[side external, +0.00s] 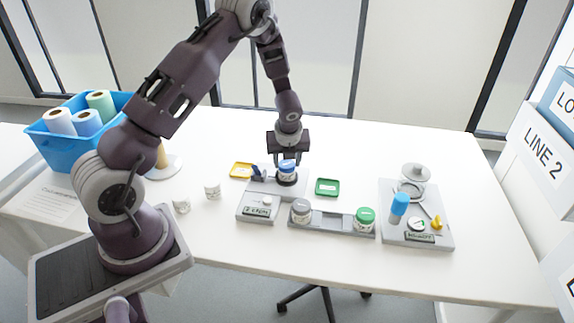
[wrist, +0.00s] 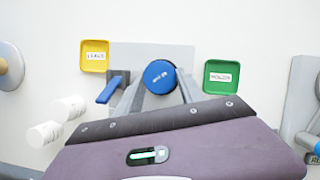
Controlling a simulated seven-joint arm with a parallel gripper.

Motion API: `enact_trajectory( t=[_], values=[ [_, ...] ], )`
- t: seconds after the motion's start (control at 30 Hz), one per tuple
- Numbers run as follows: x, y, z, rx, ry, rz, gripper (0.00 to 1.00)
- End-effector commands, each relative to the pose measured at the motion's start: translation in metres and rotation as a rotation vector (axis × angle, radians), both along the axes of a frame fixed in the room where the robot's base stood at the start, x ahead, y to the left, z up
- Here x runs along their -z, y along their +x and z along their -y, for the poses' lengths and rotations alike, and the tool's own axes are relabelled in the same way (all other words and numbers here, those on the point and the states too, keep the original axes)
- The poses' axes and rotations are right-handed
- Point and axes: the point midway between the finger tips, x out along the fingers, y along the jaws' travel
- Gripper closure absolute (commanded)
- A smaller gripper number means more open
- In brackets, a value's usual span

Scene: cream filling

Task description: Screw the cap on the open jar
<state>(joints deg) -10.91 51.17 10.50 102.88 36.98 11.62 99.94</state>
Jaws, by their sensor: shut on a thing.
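A jar (side external: 287,176) stands upright in a dark round holder on a grey fixture (side external: 252,209) in the side external view. A blue cap (side external: 287,163) is on top of it, and the cap shows from above in the wrist view (wrist: 160,76). My gripper (side external: 288,160) points down over the jar, shut on the blue cap with one finger on each side. In the wrist view the fingers flank the cap. I cannot tell how tightly the cap sits on the jar's thread.
A blue lever (wrist: 110,89) is left of the cap. A yellow tray (wrist: 93,68) and a green tray (wrist: 208,89) flank the fixture. A rack (side external: 333,231) holds a grey-capped jar (side external: 300,211) and a green-capped jar (side external: 365,218). A grey tool board (side external: 432,242) lies right.

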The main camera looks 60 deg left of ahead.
Motion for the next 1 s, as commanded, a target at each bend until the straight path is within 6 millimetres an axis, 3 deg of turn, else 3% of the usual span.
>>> enact_trajectory(
  t=[0.17, 0.4, 0.7, 1.0],
  values=[
    [-0.001, 0.001, -0.001, 0.016, 0.001, 0.004, 0.91],
    [-0.001, -0.003, -0.006, 0.460, -0.001, 0.006, 0.91],
    [-0.001, -0.003, -0.006, 0.515, 0.001, 0.005, 0.91],
    [0.000, -0.005, -0.012, 0.917, -0.001, 0.008, 0.91]
  ],
)
